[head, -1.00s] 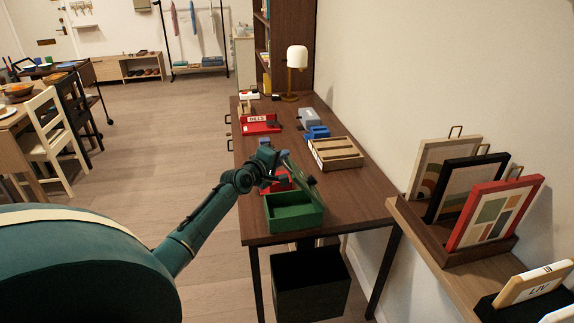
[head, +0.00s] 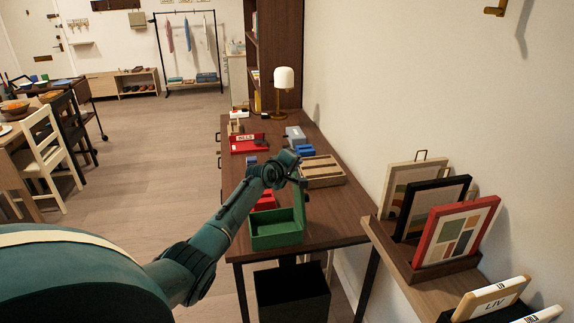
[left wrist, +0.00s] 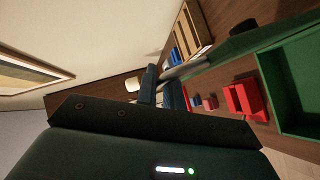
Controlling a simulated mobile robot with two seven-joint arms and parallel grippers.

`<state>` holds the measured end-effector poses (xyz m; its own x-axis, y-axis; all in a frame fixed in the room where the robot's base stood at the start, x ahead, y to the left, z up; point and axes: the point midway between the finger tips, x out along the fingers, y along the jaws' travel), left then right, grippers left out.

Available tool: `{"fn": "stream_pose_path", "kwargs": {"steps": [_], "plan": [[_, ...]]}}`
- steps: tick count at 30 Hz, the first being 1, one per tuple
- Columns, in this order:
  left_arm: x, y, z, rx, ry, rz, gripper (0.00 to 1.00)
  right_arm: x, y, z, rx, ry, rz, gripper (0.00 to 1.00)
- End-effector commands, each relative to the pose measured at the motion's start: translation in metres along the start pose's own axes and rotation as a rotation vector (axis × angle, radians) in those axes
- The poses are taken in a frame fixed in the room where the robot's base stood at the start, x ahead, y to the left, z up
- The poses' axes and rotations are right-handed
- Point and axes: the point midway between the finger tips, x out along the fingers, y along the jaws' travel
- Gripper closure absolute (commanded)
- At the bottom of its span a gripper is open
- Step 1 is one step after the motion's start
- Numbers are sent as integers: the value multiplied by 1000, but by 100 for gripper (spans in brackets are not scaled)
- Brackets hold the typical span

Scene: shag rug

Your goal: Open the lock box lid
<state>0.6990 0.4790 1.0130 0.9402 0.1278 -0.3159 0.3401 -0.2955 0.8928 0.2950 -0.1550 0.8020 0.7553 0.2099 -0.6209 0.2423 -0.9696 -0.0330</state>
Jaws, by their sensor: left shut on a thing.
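The green lock box (head: 277,237) stands on the near end of the dark desk, and I see into its green interior. Its lid (head: 302,203) stands up along the right side, seen nearly edge-on. My left gripper (head: 298,181) is at the lid's upper edge, shut on it; my arm partly hides the contact. In the left wrist view, the gripper fingers (left wrist: 163,84) meet the end of the lid (left wrist: 240,44), and the box (left wrist: 296,88) is at the right. My right gripper is not in view.
A red box (head: 265,200) lies just behind the lock box. A wooden slatted tray (head: 321,171) is behind the lid to the right, with blue items (head: 304,150) beyond. A red tray (head: 247,145) and a lamp (head: 284,88) stand farther back. Framed pictures (head: 455,230) stand on a shelf at right.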

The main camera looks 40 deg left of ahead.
Motion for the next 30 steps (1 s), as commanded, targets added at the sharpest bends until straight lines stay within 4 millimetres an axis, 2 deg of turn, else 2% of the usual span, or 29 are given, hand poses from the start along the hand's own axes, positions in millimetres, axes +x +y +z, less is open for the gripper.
{"fn": "stream_pose_path", "kwargs": {"steps": [1,18,19,24,27,30], "plan": [[1,8,-5,5,11,1,100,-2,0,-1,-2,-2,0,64],[6,10,-1,30,11,-23,100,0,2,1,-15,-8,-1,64],[6,10,-1,29,11,-23,90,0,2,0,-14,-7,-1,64],[6,9,-1,32,10,-24,76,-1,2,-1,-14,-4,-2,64],[6,8,0,33,9,-26,69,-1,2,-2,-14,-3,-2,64],[6,6,0,33,8,-29,69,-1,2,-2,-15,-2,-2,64]]}}
